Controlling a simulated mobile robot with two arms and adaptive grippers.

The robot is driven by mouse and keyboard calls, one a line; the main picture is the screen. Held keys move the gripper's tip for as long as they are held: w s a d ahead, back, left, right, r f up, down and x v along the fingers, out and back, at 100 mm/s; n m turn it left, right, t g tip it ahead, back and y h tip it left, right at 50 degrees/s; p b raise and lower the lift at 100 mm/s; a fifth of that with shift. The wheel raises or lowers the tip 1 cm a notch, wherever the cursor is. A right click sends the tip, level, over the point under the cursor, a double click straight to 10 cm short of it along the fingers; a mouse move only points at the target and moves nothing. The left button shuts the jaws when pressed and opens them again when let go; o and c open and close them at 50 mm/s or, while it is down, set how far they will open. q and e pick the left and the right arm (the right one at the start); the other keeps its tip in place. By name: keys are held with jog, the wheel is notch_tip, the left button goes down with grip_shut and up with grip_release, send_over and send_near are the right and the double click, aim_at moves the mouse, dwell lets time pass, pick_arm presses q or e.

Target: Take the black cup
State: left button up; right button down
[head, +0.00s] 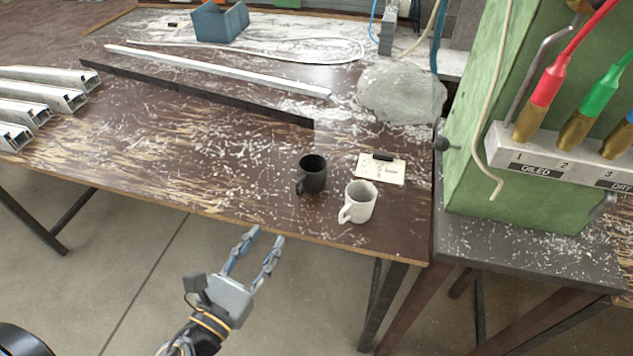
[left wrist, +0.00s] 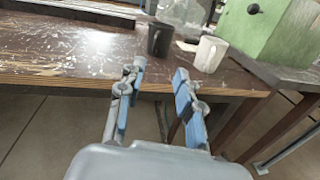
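The black cup (head: 311,174) stands upright near the front edge of the brown bench, its handle toward the front left. In the left wrist view the black cup (left wrist: 160,39) is beyond the fingers, above the gap between them. A white cup (head: 358,202) stands close to its right and nearer the edge; it also shows in the left wrist view (left wrist: 210,54). My left gripper (head: 263,236) is open and empty, in front of the bench edge and apart from both cups. My right gripper is in neither view.
A small card (head: 381,170) with a dark clip lies behind the white cup. A green machine (head: 545,205) stands at the right. Metal profiles (head: 40,95) lie at the left, a long bar (head: 215,72) at the back. The bench left of the cups is clear except for shavings.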

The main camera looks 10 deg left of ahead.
pick_arm(q)
jog(key=p, duration=0.4)
send_near(297, 187)
jog(key=x, duration=0.3)
jog(key=shift+d, duration=0.25)
jog(key=shift+w, duration=0.45)
jog(key=p+x, duration=0.1)
jog(key=x, duration=0.4)
jog(key=shift+a+p, duration=0.2)
jog(key=shift+p, duration=0.1)
grip_shut()
